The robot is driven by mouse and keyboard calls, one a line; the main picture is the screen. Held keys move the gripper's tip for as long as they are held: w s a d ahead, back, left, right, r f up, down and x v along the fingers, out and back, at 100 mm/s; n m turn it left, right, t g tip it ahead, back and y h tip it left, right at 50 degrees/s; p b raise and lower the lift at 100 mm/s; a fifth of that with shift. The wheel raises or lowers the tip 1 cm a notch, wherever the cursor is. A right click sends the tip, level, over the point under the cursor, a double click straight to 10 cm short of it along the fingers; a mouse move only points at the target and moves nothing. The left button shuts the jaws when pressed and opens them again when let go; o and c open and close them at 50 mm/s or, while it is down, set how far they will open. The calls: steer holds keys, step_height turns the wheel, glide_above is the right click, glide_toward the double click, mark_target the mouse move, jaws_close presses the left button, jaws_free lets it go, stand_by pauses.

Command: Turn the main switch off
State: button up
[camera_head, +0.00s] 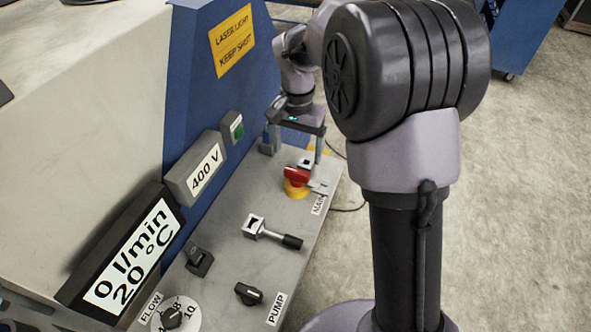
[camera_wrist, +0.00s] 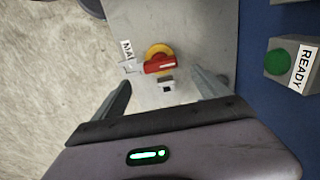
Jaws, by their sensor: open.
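The main switch is a red handle on a yellow round base (camera_head: 296,189), at the far end of the grey panel. In the wrist view its red handle (camera_wrist: 160,64) lies roughly crosswise, just beyond the fingertips. A partly visible "MA…" label (camera_wrist: 126,50) is beside it. My gripper (camera_head: 294,152) is open and empty, pointing down above the far end of the panel. In the wrist view the gripper's two fingers (camera_wrist: 161,80) are spread to either side of the switch. I cannot tell the height gap or any contact.
The grey panel (camera_head: 225,236) also carries a lever (camera_head: 272,234), a black knob by the PUMP label (camera_head: 248,294), a FLOW dial (camera_head: 172,317) and a rocker switch (camera_head: 199,261). A READY box with a green light (camera_wrist: 278,62) and a 400 V display (camera_head: 204,172) stand beside it.

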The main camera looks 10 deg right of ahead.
mark_target(297, 171)
step_height(297, 171, down, 8)
steer(key=shift+r+b, duration=0.1)
steer(key=shift+b, duration=1)
jaws_close()
